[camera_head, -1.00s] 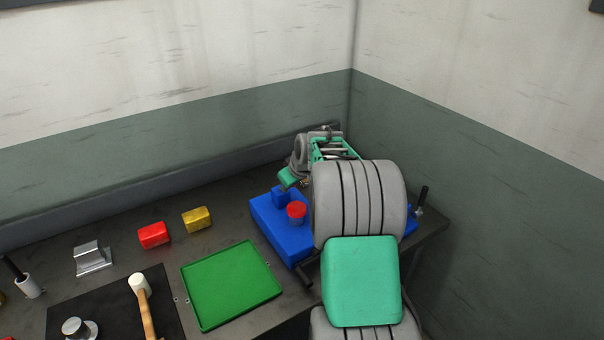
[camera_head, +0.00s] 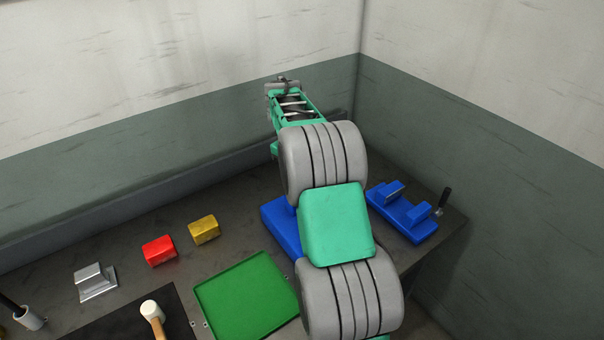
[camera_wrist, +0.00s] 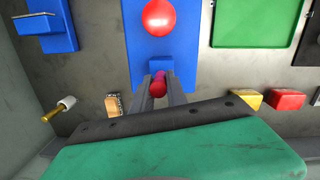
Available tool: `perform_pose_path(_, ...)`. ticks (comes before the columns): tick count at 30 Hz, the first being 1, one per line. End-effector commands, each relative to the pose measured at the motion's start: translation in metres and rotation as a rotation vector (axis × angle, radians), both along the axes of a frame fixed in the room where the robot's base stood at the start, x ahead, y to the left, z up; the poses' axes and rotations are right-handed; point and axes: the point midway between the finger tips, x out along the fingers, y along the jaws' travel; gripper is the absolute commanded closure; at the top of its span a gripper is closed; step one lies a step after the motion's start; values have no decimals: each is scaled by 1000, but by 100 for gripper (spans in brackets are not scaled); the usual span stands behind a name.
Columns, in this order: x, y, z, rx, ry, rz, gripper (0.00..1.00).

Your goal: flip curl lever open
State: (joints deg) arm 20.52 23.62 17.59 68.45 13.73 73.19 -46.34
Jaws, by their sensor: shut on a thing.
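My gripper (camera_wrist: 160,68) is shut on a small red knob (camera_wrist: 158,88) in the wrist view. The knob sits between the two grey fingers beside the edge of a blue base (camera_wrist: 190,45). The knob's stem is hidden, so I cannot tell how the lever is angled. A larger red ball (camera_wrist: 158,16) stands over the blue base, apart from the fingers. In the head view part of the blue base (camera_head: 282,226) shows behind my arm. My gripper and the held knob are hidden there.
A green tray (camera_head: 245,295), a red block (camera_head: 159,250), a yellow block (camera_head: 204,229) and a metal piece (camera_head: 95,282) lie to the left. Walls meet behind the bench.

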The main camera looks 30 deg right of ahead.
Motion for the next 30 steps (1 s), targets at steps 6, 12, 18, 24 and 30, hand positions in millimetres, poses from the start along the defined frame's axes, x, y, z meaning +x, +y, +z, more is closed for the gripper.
perform_pose_path(6, 1, 3, -1, 1, 19, 5, 100)
perform_pose_path(12, 0, 2, -2, 2, 21, 3, 100)
perform_pose_path(18, 0, 2, -2, 2, 21, 3, 72)
perform_pose_path(24, 0, 2, -1, 1, 20, 4, 60)
perform_pose_path(30, 1, 3, 0, 0, 19, 4, 60)
